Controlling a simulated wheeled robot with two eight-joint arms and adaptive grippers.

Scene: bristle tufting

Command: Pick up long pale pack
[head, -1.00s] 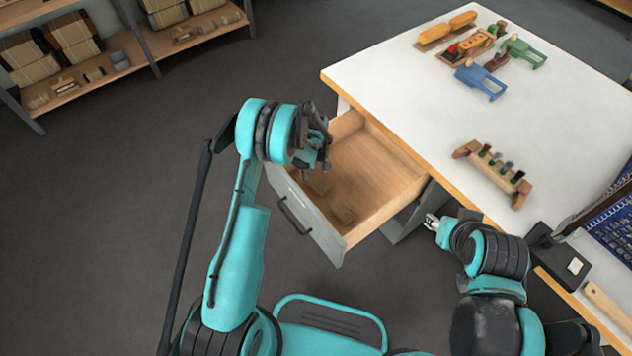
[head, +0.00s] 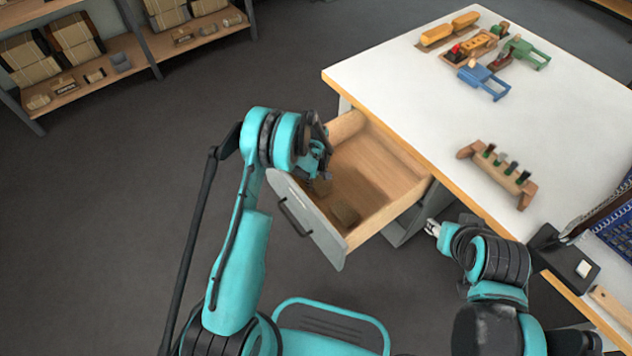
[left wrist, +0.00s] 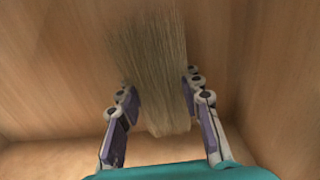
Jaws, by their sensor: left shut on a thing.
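The long pale pack (left wrist: 155,70) is a bundle of straight, straw-coloured bristles, seen in the left wrist view between my two finger pads. My left gripper (left wrist: 160,102) is shut on its near part. In the head view, my left gripper (head: 320,178) is over the open drawer (head: 385,178), and only a small brown bit of the pack (head: 322,187) shows under it. My right gripper (head: 432,227) is beside the table's front edge, apart from the drawer; its fingers are too small to read.
A brown block-like bundle (head: 345,214) lies in the drawer near its front. The white table (head: 420,95) carries a peg rack (head: 498,174), blue (head: 484,80) and green (head: 527,53) tools, and yellow blocks (head: 450,28). A shelf (head: 110,75) with bundles stands back left.

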